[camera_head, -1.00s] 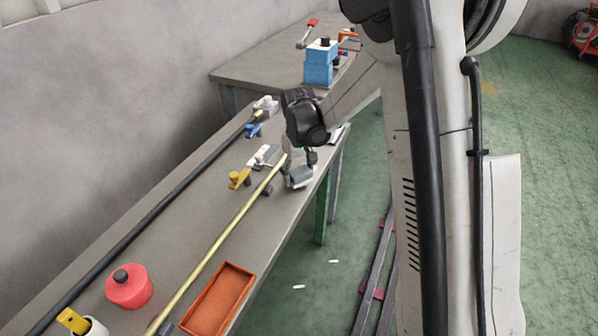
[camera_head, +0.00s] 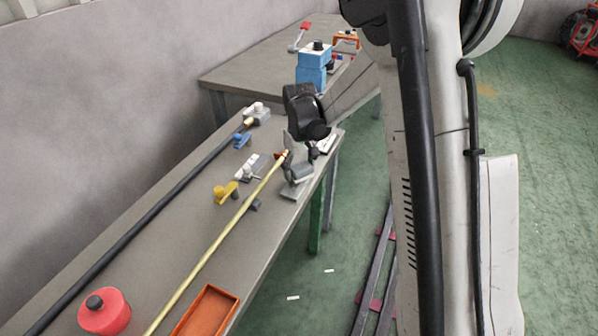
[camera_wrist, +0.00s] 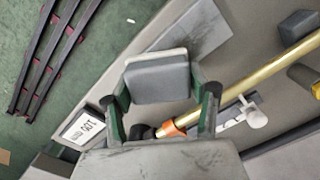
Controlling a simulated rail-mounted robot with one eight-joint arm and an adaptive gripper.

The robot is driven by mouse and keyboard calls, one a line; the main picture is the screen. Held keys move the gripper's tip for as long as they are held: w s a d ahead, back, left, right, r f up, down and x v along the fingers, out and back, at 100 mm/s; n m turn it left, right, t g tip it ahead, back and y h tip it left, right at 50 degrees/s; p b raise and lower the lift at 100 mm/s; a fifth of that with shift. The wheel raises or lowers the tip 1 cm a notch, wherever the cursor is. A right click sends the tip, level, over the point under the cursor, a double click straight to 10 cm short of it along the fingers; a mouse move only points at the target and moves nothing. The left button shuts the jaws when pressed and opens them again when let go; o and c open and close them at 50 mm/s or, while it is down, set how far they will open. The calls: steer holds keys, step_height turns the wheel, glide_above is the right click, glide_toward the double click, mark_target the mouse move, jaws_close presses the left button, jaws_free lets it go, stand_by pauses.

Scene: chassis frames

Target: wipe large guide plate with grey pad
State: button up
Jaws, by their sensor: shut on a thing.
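My gripper (camera_wrist: 160,108) is shut on the grey pad (camera_wrist: 158,80), a dark grey block with a pale edge, seen between its green and black fingers in the wrist view. In the head view the pad (camera_head: 298,172) is small at the right edge of the bench. A flat grey plate (camera_wrist: 198,32), apparently the large guide plate, shows behind the pad; its edge (camera_head: 290,193) also shows under the pad in the head view. I cannot tell whether pad and plate touch. Much of the plate is hidden by the pad and gripper.
A brass rod (camera_head: 215,243) with an orange collar (camera_wrist: 172,128) runs close beside the gripper. A white clamp (camera_wrist: 252,115), a yellow clamp (camera_head: 226,191), an orange tray (camera_head: 207,312) and a red pot (camera_head: 104,312) are on the bench. A card marked 100 (camera_wrist: 82,125) lies nearby.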

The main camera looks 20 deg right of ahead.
mark_target(299, 165)
steer(key=r, duration=0.2)
steer(key=r+p, duration=0.1)
steer(key=shift+s+a+r, duration=0.1)
steer(key=shift+s+r, duration=0.1)
steer(key=shift+r, duration=0.15)
steer(key=shift+w+r+p, duration=0.15)
steer(key=shift+r+p, duration=0.1)
steer(key=shift+p, duration=0.1)
steer(key=shift+r+p, duration=0.9)
steer(key=shift+r, duration=1.05)
